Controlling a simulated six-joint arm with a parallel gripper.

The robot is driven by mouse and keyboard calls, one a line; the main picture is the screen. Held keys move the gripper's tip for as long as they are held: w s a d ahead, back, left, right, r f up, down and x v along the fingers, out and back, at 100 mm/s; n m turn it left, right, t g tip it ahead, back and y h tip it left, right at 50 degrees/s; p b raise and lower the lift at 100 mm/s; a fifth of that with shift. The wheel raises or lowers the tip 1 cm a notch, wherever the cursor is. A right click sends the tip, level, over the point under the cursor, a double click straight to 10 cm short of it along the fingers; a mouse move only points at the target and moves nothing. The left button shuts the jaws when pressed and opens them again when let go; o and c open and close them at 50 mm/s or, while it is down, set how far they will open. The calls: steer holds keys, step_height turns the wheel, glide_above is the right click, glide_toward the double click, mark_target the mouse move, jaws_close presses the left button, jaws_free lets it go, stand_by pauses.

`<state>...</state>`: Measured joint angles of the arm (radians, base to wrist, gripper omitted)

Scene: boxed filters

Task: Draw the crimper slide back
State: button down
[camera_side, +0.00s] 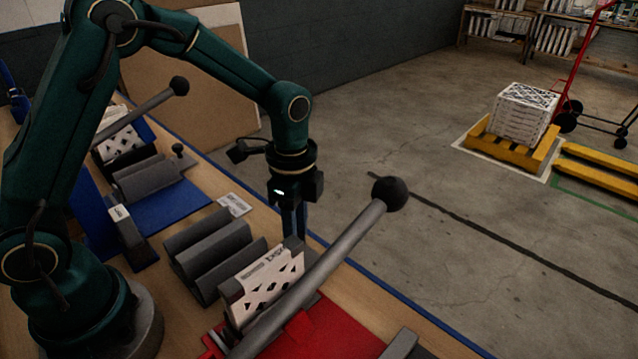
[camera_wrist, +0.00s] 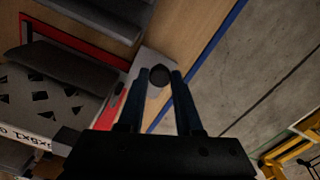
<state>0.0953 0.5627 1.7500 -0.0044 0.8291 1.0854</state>
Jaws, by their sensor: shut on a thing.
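My gripper (camera_side: 294,222) points down behind a white boxed filter (camera_side: 268,283) at the red crimper station. In the wrist view the fingers (camera_wrist: 158,85) are shut on a dark round knob (camera_wrist: 159,75), which stands by a pale grey piece. I take it to be the crimper slide's knob; the slide's body is mostly hidden. In the side view the filter and fingers hide the knob. The filter, with dark cut-outs and printing, also shows in the wrist view (camera_wrist: 42,100), left of the fingers. The crimper's red base (camera_side: 335,330) lies under a long grey lever.
The lever (camera_side: 325,255) with its black ball slants up in front of my gripper. Grey ridged blocks (camera_side: 210,250) stand to the left. A blue station (camera_side: 165,205) with a second lever and knob is further back. The bench's blue edge (camera_side: 380,295) borders the open floor.

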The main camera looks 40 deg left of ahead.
steer(key=shift+a, duration=0.25)
steer(key=c, duration=0.6)
jaws_free()
steer(key=shift+r, duration=0.1)
steer(key=shift+r, duration=2.5)
